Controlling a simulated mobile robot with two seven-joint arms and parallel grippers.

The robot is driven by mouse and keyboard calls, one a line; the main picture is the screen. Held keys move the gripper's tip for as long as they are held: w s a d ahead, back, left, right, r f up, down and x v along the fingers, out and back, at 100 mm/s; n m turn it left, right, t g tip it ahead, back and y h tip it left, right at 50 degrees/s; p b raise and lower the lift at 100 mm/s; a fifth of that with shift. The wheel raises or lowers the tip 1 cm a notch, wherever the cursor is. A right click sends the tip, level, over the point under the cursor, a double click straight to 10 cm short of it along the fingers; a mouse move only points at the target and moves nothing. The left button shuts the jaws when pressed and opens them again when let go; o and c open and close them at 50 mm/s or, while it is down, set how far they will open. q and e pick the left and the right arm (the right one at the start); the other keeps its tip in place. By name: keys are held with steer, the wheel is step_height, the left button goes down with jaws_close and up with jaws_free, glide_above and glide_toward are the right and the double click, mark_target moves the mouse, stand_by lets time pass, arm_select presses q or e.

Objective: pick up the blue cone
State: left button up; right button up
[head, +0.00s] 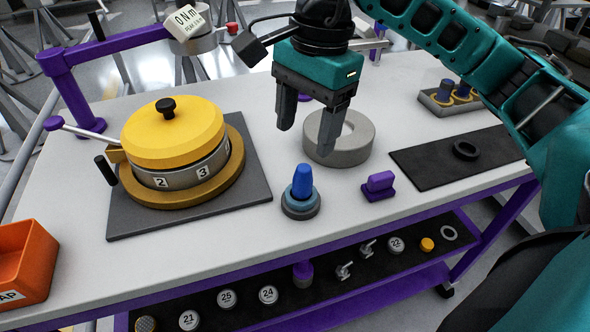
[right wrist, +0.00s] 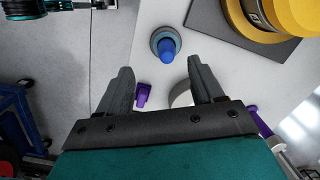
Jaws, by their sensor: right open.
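The blue cone (head: 302,182) stands upright on a round grey-blue base (head: 300,205) near the front edge of the white table. It also shows in the right wrist view (right wrist: 167,48), beyond the fingertips and between their lines. My right gripper (head: 313,128) is open and empty, pointing down above the table, above and behind the cone in the head view. In the right wrist view its two fingers (right wrist: 160,78) are spread wide and do not touch the cone.
A grey ring (head: 352,148) stands just behind the cone. A purple block (head: 378,186) sits to its right. A yellow-lidded pot (head: 172,135) on a dark mat (head: 125,218) is to the left. A black mat (head: 425,172) lies at the right. A lower shelf (head: 365,292) holds small parts.

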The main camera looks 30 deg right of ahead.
mark_target(305, 167)
steer(key=shift+h, duration=0.5)
steer(key=f, duration=0.2)
steer(key=d+f+b, duration=0.1)
steer(key=f, duration=0.1)
steer(key=d+f, duration=0.1)
steer(key=f, duration=0.1)
steer(key=shift+w+f, duration=0.2)
steer(key=shift+w, duration=0.2)
steer(key=shift+w+a+f, duration=0.15)
steer(key=shift+f, duration=0.8)
steer(key=shift+w+a+f, duration=0.15)
steer(key=shift+f, duration=0.85)
steer(key=shift+w+a+f, duration=0.15)
steer(key=shift+f, duration=0.8)
steer(key=shift+c, duration=0.3)
steer(key=c, duration=1.1)
